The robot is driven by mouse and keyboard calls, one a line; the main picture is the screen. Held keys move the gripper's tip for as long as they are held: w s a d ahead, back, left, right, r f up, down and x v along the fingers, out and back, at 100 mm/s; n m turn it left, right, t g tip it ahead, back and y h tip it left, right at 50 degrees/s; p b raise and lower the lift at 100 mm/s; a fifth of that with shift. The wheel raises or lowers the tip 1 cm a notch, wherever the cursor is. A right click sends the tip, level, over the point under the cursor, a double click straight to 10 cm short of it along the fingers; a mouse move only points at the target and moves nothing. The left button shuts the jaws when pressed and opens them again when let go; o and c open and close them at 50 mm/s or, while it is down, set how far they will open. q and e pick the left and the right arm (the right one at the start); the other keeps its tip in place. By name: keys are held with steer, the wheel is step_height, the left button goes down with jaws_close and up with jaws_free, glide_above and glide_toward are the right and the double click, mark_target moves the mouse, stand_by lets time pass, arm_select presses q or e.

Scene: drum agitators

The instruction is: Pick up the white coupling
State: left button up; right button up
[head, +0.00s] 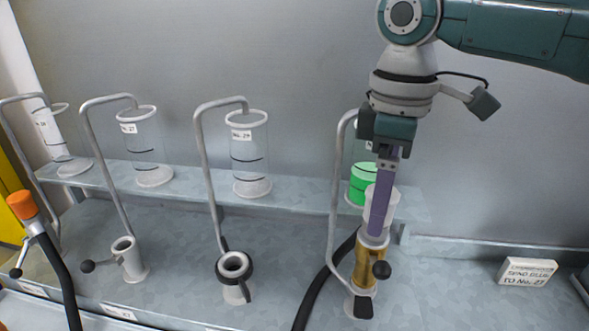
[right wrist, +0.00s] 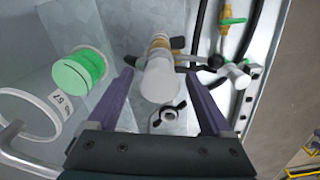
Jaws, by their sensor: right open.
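The white coupling (head: 391,199) stands upright at the top of a gold-bodied fitting (head: 367,266) on the right side of the bench. In the right wrist view the white coupling (right wrist: 160,82) shows end-on, between the two purple fingers. My right gripper (head: 378,228) points down over it. The right gripper (right wrist: 158,75) is open, with a gap on both sides of the coupling. In the head view a finger hides part of the coupling. I cannot tell whether a finger touches it. My left gripper is not in view.
Clear vessels, one (head: 250,155) empty and one with green content (head: 363,184), stand on a shelf behind. A grey bent pipe (head: 334,200) runs close beside the gripper. An orange-ended hose (head: 21,205) is at far left. A sign block (head: 527,271) lies at right.

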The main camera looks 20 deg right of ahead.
steer(key=shift+f, duration=0.1)
steer(key=shift+c, duration=0.2)
jaws_close()
stand_by(0.5)
